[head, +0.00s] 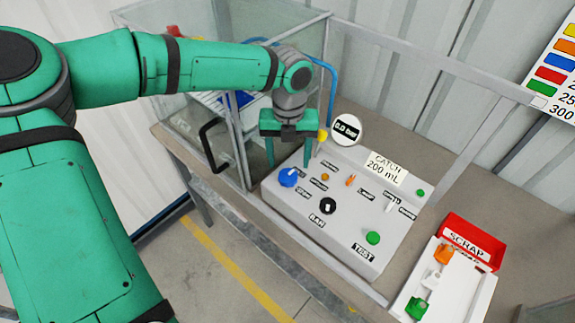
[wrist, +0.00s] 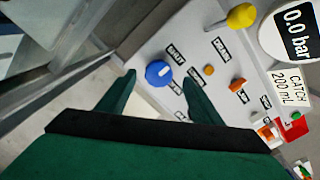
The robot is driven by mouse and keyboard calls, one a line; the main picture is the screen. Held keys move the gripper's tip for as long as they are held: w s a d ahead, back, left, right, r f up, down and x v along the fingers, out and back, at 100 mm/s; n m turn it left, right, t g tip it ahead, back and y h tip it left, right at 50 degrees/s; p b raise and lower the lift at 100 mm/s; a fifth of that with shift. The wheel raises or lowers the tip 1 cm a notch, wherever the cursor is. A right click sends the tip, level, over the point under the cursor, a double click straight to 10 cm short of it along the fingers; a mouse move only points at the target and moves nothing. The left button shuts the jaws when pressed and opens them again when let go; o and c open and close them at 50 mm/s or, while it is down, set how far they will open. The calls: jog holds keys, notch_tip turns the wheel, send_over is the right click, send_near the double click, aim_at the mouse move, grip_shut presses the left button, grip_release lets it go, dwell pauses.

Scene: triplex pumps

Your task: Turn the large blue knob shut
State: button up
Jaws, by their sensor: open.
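The large blue knob (head: 288,177) sits at the left end of the sloped face of the grey control panel (head: 350,238). A pale mark shows on the knob. In the wrist view the blue knob (wrist: 158,74) appears ahead of and between my two fingers. My gripper (head: 290,160) is open and empty, pointing down behind and above the knob in the head view. In the wrist view my gripper (wrist: 158,90) has its fingers spread apart. I see no contact with the knob.
The panel also bears a black knob (head: 327,206), a green button (head: 373,237), small orange parts and a round gauge (head: 346,129) reading 0.0 bar. A yellow knob (wrist: 241,15) is near the gauge. A glass-walled enclosure (head: 205,130) stands left; a red scrap bin (head: 470,241) stands right.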

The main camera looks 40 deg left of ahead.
aim_at(288, 174)
notch_tip(288, 174, up, 6)
dwell(0.4)
jog(key=shift+s+d+r, duration=0.1)
